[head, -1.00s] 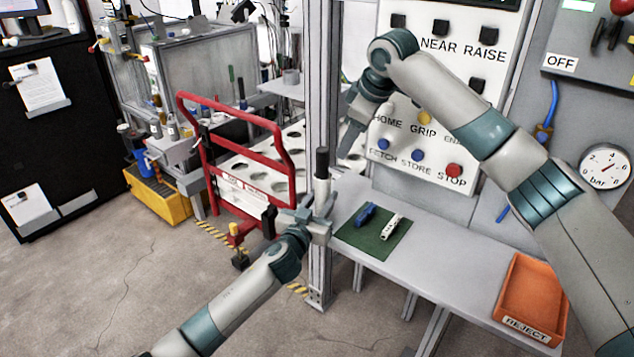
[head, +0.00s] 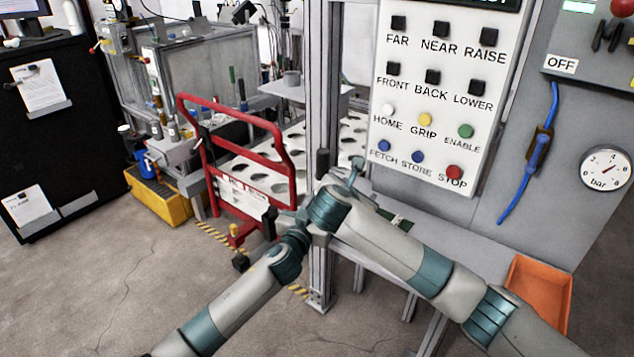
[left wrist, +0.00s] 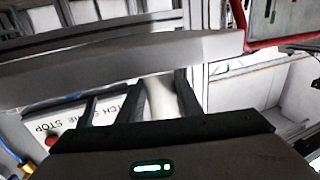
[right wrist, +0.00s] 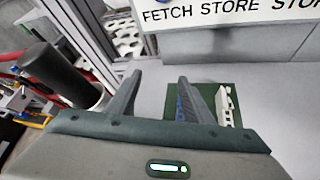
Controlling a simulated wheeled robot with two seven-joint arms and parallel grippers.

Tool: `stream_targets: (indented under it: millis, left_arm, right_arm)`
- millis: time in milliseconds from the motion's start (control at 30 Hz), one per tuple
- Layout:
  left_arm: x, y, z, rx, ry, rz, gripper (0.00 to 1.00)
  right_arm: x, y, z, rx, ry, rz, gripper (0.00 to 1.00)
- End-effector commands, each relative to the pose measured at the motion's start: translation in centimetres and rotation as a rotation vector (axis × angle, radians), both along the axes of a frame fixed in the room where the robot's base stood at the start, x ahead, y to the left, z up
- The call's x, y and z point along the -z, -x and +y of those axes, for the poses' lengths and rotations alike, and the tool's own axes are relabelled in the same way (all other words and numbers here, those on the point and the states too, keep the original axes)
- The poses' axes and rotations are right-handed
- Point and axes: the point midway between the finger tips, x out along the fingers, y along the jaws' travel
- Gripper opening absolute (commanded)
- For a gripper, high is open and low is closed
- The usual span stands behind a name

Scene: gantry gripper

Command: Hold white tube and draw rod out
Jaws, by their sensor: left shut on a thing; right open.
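The rod's black upper part (head: 322,163) stands upright near the metal post in the head view. In the right wrist view the black rod (right wrist: 58,75) is at the left, with the white tube (right wrist: 94,99) at its lower end. My left gripper (left wrist: 146,88) is shut on the white tube (left wrist: 160,97), which shows between its fingers in the left wrist view. In the head view, my right arm hides most of the tube and left gripper. My right gripper (right wrist: 160,78) is open and empty, just right of the rod; its fingers also show in the head view (head: 345,174).
A green mat (right wrist: 236,92) on the bench holds a blue piece (right wrist: 181,108) and a white piece (right wrist: 226,105). A button panel (head: 430,105) stands behind. An orange reject bin (head: 540,290) is at the right, a red frame (head: 293,180) at the left.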

Motion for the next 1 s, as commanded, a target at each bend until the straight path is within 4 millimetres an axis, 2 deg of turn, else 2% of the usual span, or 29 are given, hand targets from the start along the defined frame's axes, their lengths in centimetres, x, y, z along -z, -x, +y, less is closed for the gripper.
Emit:
stream_targets:
  millis: [33,167,400,500,600,733,1000]
  left_arm:
    - [0.0,0.0,0.0,0.000,0.000,0.001,0.10]
    - [0.0,0.0,0.0,0.000,0.000,0.001,0.10]
    - [0.0,0.0,0.0,0.000,0.000,0.001,0.10]
    - [0.0,0.0,0.0,0.000,0.000,0.001,0.10]
    - [0.0,0.0,0.0,0.000,0.000,0.001,0.10]
    - [0.0,0.0,0.0,0.000,0.000,0.001,0.10]
    - [0.0,0.0,0.0,0.000,0.000,0.000,0.10]
  right_arm:
    - [0.2,0.6,0.9,-0.035,0.052,-0.020,0.47]
    - [-0.4,2.0,2.3,-0.103,0.211,-0.085,0.47]
    - [-2.7,4.9,5.2,-0.185,0.466,-0.203,0.47]
    - [-4.5,5.4,7.8,-0.239,0.489,-0.277,0.47]
    - [-5.7,5.6,9.3,-0.271,0.486,-0.326,0.47]
    - [-6.4,5.7,10.3,-0.292,0.484,-0.354,0.47]
    - [-6.6,5.7,10.4,-0.295,0.483,-0.360,0.47]
